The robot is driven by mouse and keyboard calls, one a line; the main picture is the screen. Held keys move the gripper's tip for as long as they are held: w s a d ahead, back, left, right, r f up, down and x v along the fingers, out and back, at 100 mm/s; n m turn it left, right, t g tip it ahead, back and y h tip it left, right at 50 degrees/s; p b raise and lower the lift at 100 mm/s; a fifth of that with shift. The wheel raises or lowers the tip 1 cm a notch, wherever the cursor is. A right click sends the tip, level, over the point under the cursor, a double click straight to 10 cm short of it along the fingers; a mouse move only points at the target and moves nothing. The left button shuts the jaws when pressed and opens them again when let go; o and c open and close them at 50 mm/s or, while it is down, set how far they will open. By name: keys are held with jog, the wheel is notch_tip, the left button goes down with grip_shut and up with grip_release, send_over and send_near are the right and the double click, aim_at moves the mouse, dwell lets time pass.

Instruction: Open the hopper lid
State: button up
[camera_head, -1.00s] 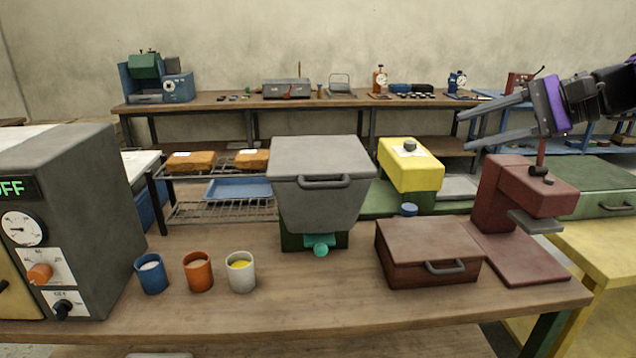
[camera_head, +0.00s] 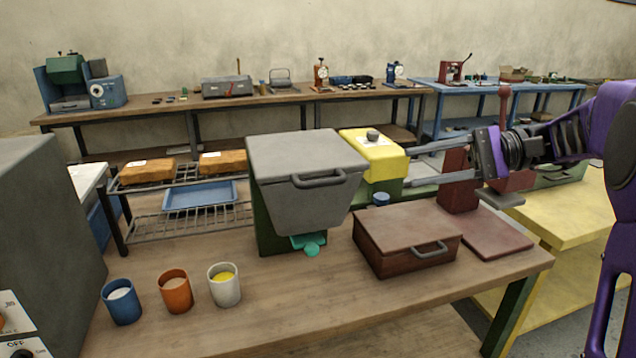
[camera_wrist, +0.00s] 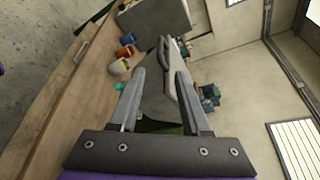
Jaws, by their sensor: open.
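The grey hopper (camera_head: 305,205) stands on the wooden table with its flat lid (camera_head: 300,148) shut. A dark bar handle (camera_head: 318,179) is on the lid's front edge. My gripper (camera_head: 410,168) is open and empty, to the right of the hopper, with its fingers pointing left at it. In the wrist view the gripper (camera_wrist: 158,80) has its two fingers apart, with the hopper handle (camera_wrist: 166,65) beyond the tips and the hopper between and past the fingers. The fingers do not appear to touch the handle.
Blue, orange and white cups (camera_head: 224,285) stand front left of the hopper. A brown lidded box (camera_head: 408,238) sits to its right, below my gripper. A yellow-topped machine (camera_head: 375,155) and a dark red press (camera_head: 458,180) stand behind. The table's front middle is clear.

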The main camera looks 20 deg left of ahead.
aim_at(334, 181)
jog(key=b+x, duration=0.1)
jog(key=x, duration=1.5)
jog(key=shift+a+f+b, duration=0.1)
jog(key=shift+a+b, duration=0.3)
grip_shut()
dwell(0.5)
